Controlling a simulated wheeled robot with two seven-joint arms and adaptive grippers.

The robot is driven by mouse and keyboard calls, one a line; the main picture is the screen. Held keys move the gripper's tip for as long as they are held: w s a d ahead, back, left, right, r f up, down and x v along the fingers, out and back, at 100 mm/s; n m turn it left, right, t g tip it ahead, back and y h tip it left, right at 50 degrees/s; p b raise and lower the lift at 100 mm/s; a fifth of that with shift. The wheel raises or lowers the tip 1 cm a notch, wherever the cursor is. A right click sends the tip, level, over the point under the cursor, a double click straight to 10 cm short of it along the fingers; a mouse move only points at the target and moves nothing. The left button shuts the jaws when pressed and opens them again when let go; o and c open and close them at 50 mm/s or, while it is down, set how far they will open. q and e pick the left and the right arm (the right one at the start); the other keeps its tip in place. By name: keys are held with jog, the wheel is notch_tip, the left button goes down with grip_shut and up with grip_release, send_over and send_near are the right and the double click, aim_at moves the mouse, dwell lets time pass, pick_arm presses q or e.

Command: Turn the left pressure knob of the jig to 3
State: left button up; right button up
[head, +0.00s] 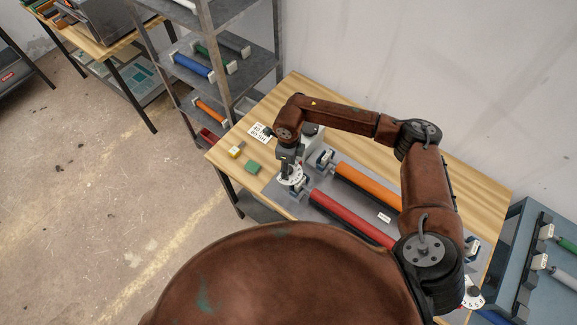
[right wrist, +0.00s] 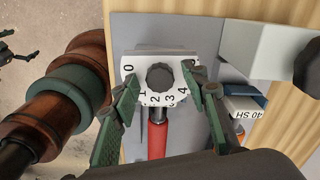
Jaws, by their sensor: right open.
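In the right wrist view, 0 is at the upper left and 4 at the lower right. I cannot tell which number it points to. The dial also shows in the head view (head: 292,177), at the left end of the grey jig (head: 322,212). My right gripper (right wrist: 162,74) is open, with its green fingers on either side of the knob; contact cannot be told.
A red roller (head: 350,217) and an orange roller (head: 367,186) lie on the jig. A second dial (head: 473,293) is at its right end. A yellow block (head: 236,152) and a green block (head: 253,167) sit on the wooden table. A shelf rack (head: 215,50) stands behind left.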

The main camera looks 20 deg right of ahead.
jog(key=shift+c, duration=0.5)
grip_shut()
jog(key=shift+f+n+b, duration=0.15)
jog(key=shift+n+b, duration=0.45)
jog(key=shift+b, duration=0.35)
jog(key=n+b, duration=0.6)
jog(key=b, duration=0.2)
jog(key=shift+n, duration=0.4)
jog(key=shift+n+b, duration=1.65)
jog(key=shift+n, duration=0.05)
jog(key=shift+r, duration=0.2)
